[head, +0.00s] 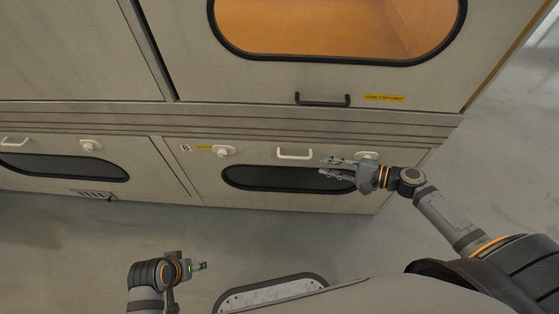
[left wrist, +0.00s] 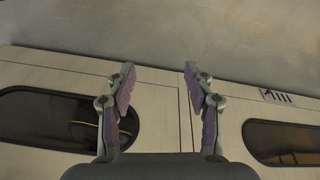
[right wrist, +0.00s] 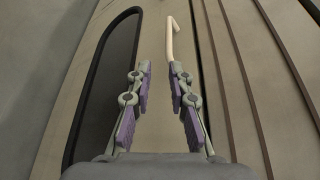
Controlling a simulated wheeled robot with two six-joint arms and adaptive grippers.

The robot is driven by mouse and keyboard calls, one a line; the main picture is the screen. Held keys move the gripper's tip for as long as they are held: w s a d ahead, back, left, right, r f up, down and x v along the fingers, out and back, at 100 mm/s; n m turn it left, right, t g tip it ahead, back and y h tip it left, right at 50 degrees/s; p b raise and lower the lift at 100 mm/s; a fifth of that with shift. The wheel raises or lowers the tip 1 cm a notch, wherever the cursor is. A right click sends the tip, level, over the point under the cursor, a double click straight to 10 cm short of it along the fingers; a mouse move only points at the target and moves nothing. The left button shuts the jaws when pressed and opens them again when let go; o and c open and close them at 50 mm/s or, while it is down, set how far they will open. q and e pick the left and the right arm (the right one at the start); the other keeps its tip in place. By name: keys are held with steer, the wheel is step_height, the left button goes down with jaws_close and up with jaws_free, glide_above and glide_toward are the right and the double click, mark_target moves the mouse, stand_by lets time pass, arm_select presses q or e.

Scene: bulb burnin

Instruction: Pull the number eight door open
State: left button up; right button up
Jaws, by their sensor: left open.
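The number eight door (head: 215,178) is the lower right panel, with a small "8" label (head: 185,148) and a dark oval window (head: 285,178). It looks closed, flush with the cabinet front. Its cream bar handle (head: 294,155) shows in the head view and ahead of the right fingers in the right wrist view (right wrist: 170,40). My right gripper (head: 321,167) is open, just right of the handle and in front of the window; nothing is between its fingers. My left gripper (head: 204,266) is open and empty, low and away from the door; its fingers show in the left wrist view (left wrist: 159,66).
Cream round knobs sit left (head: 223,151) and right (head: 366,155) of the handle, the right one partly hidden by my gripper. Above is an upper door with a black handle (head: 322,100) and lit orange window. A neighbouring lower door (head: 150,170) is at left. Grey floor (head: 80,250) lies clear in front.

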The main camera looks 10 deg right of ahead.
mark_target(293, 158)
steer(key=shift+y, duration=0.4)
steer(key=b+x, duration=0.1)
steer(key=x, duration=0.2)
steer(key=r+b+x, duration=0.1)
steer(key=x, duration=0.2)
steer(key=b+x, duration=0.1)
steer(key=x, duration=0.3)
steer(key=shift+a+r, duration=0.2)
steer(key=shift+a, duration=0.1)
steer(key=shift+w+a+f, duration=0.1)
steer(key=shift+w+a, duration=0.15)
steer(key=shift+a, duration=0.2)
arm_select(q)
steer(key=f, duration=0.1)
steer(key=d+f+t, duration=0.1)
steer(key=t, duration=0.1)
steer(key=shift+w+d+f+h, duration=0.15)
steer(key=shift+w+f+h, duration=0.15)
steer(key=shift+w+f, duration=0.1)
arm_select(e)
steer(key=shift+c, duration=0.2)
jaws_close()
